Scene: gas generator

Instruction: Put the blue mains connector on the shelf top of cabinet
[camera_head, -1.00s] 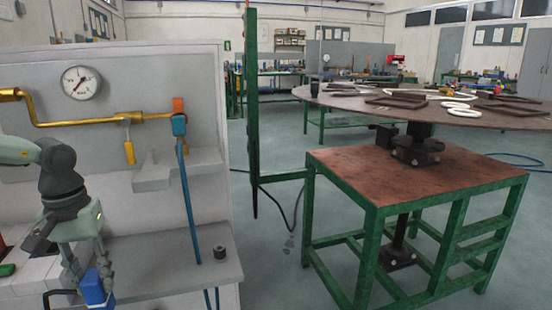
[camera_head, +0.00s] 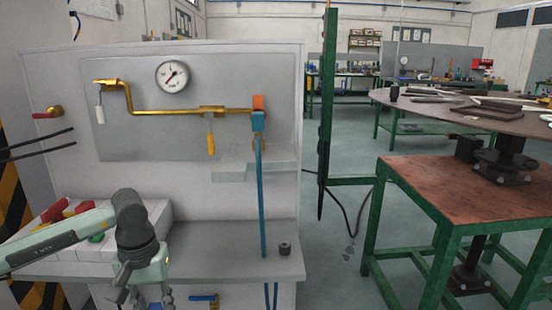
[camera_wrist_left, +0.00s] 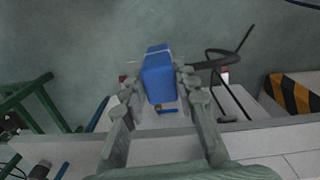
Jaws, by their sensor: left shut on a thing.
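The blue mains connector (camera_wrist_left: 158,78) is a blue block held between the two fingers of my left gripper (camera_wrist_left: 160,84). In the head view my left gripper (camera_head: 145,292) is at the bottom edge, in front of the grey cabinet (camera_head: 85,80). Its fingertips are cut off there and the connector can hardly be made out. The cabinet has a wide lower ledge (camera_head: 225,262) and a small stepped shelf (camera_head: 230,172) on its panel. My right gripper is not in view.
A gauge (camera_head: 172,77), yellow pipe (camera_head: 180,110) and blue hose (camera_head: 262,200) are on the cabinet front. A small dark cylinder (camera_head: 285,248) stands on the ledge's right end. A green-framed table (camera_head: 460,190) stands to the right.

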